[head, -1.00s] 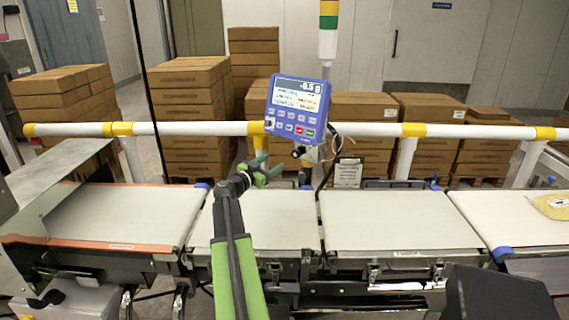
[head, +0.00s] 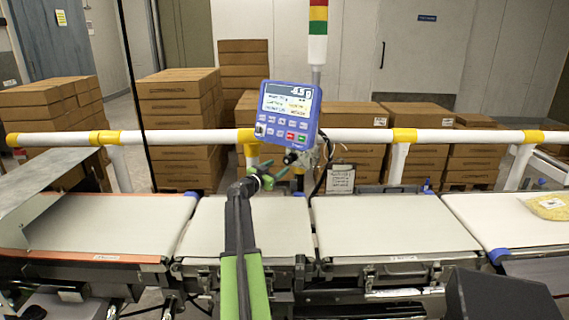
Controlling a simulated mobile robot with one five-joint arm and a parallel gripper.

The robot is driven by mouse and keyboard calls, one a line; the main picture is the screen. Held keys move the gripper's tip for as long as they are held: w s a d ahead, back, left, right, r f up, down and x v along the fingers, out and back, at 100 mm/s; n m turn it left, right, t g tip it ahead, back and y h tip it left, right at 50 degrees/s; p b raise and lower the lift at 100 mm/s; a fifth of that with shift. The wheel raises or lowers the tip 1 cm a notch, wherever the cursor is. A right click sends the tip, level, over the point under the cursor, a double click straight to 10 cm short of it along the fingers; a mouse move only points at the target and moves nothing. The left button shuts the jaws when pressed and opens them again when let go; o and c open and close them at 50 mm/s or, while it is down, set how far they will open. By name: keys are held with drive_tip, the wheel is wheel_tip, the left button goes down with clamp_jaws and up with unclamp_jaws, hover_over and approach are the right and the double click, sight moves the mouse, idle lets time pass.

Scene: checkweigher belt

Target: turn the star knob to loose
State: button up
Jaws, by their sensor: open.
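The star knob (head: 290,158) is a small dark knob just under the blue display unit (head: 288,115), on its mount at the post. Its lobes are too small to make out, and no loose mark shows. My gripper (head: 277,170) has green fingers and reaches up over the belts to just below and left of the knob. It is open with nothing seen between the fingers. I cannot tell whether a finger touches the knob.
A white rail (head: 190,137) with yellow bands runs behind the belts. A signal tower (head: 318,35) stands above it. Cartons (head: 178,125) are stacked behind. A yellow bag (head: 548,206) lies on the right belt. The middle belts (head: 392,222) are bare.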

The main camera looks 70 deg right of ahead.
sight(286, 161)
drive_tip(key=x, duration=0.6)
drive_tip(key=shift+s+d, duration=0.1)
drive_tip(key=shift+d, duration=0.05)
